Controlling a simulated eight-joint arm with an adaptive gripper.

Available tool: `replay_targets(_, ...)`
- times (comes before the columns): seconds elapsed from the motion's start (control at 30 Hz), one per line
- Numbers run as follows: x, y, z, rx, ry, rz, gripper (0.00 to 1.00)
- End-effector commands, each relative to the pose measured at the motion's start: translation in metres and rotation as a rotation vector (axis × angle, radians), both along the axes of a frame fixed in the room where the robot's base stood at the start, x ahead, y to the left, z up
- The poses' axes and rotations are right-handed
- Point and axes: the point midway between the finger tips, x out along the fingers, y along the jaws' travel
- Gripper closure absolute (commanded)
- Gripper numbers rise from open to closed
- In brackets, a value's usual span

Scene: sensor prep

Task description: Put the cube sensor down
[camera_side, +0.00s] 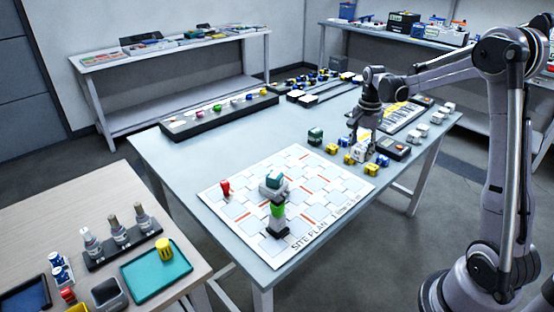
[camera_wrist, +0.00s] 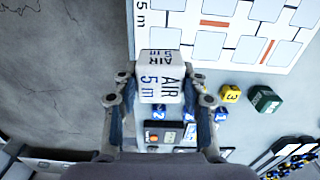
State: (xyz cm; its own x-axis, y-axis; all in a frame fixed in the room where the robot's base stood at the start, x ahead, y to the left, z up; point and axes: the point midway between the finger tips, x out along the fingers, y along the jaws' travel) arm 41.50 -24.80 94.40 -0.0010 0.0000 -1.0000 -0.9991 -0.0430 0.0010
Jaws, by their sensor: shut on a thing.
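My gripper (camera_wrist: 162,84) is shut on the white cube sensor (camera_wrist: 160,84), marked "AIR 5m". Its fingers grip the cube on two opposite sides. In the side view my gripper (camera_side: 364,128) is over the table's right part, above small blue and yellow cubes; the held cube is hard to make out there. In the wrist view the cube hides part of the table and the board's edge. The white site plan board (camera_side: 214,196) lies left of my gripper in the side view; its corner (camera_wrist: 230,58) shows in the wrist view.
Several small cubes (camera_side: 358,153) stand near the board's right edge. A dark green cube (camera_side: 315,136) is to their left. A teal-topped device (camera_side: 273,183), a green-and-black item (camera_side: 278,218) and a red piece (camera_side: 226,188) stand on the board. A dark device (camera_side: 393,147) lies at the right.

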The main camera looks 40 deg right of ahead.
Motion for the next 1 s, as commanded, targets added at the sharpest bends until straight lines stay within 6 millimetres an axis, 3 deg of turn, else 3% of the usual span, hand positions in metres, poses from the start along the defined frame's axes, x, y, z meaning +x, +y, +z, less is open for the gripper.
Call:
replay_targets(0.13, -0.033, 0.008, -0.002, 0.000, 0.000, -0.027, 0.89)
replay_targets(0.33, -0.048, 0.016, -0.006, 0.000, 0.000, -0.041, 0.89)
replay_targets(1.0, 0.035, 0.085, -0.072, 0.000, 0.000, -0.041, 0.89)
